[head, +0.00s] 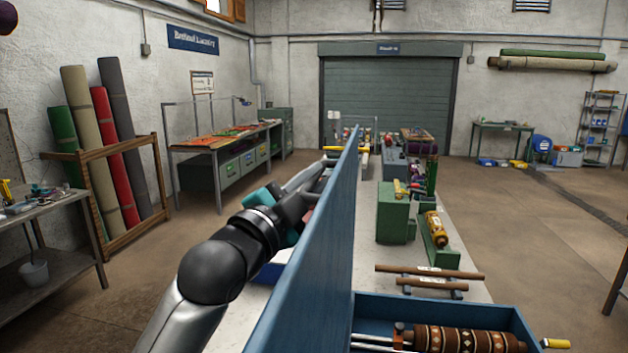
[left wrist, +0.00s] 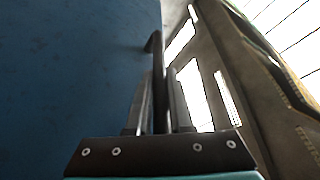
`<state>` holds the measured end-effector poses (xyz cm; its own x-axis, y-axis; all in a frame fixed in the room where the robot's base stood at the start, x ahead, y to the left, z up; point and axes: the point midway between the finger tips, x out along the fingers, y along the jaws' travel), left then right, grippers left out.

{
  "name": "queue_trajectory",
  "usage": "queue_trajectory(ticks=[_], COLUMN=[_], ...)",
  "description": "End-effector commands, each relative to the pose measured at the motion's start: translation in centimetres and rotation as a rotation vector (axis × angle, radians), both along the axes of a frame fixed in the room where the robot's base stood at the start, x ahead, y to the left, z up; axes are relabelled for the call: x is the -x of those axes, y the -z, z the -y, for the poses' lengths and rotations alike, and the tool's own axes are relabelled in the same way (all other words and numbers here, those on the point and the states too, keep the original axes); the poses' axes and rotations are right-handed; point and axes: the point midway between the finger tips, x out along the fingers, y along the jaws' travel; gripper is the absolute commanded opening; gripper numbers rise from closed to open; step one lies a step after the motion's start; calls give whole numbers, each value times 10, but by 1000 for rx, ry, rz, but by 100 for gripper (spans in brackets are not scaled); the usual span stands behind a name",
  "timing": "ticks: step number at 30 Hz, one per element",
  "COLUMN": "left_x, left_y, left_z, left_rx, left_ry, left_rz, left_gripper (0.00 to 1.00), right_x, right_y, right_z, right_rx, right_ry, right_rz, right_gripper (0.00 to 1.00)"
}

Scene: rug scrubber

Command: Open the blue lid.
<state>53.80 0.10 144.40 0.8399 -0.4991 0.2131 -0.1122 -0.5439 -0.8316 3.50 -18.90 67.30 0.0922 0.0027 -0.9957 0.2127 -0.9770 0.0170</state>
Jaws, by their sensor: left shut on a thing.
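The blue lid (head: 310,230) stands upright, seen nearly edge-on, along the left side of the open blue box (head: 518,322) in the head view. Its flat blue face (left wrist: 75,75) fills the left of the left wrist view. My left gripper (head: 318,172) is on the lid's left side, its tips partly hidden by the lid. In the left wrist view its fingers (left wrist: 159,95) are shut on a thin dark handle (left wrist: 155,45) at the lid. My right gripper is not in view.
A patterned roll (head: 465,340) lies in the blue box. Beyond it on the pale bench are dark rods (head: 430,271), a green block (head: 392,212) and an amber cylinder (head: 436,228). A rack of rolled rugs (head: 105,150) stands left. Open floor lies right.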

Motion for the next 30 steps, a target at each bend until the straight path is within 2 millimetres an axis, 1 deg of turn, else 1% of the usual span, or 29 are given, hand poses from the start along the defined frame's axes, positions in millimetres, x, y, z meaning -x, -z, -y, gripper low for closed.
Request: queue_trajectory(ticks=[19, 22, 23, 26, 28, 30], left_x=[0, 0, -1, -1, 0, 2], left_y=[1, 0, 0, -3, -3, -1], left_z=[0, 4, 7, 26, 46, 65], left_rx=[-1, -7, -13, -47, -80, -97], left_ry=[-1, 0, 0, 3, 3, 4], left_rz=[-2, -2, -1, 2, 8, 11], left_gripper=[0, 0, 0, 0, 0, 0], right_x=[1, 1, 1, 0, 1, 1], right_y=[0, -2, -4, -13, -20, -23], right_z=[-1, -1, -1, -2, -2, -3], right_rx=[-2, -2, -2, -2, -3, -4], right_ry=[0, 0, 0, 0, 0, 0], right_rz=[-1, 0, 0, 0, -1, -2], right_gripper=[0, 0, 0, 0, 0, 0])
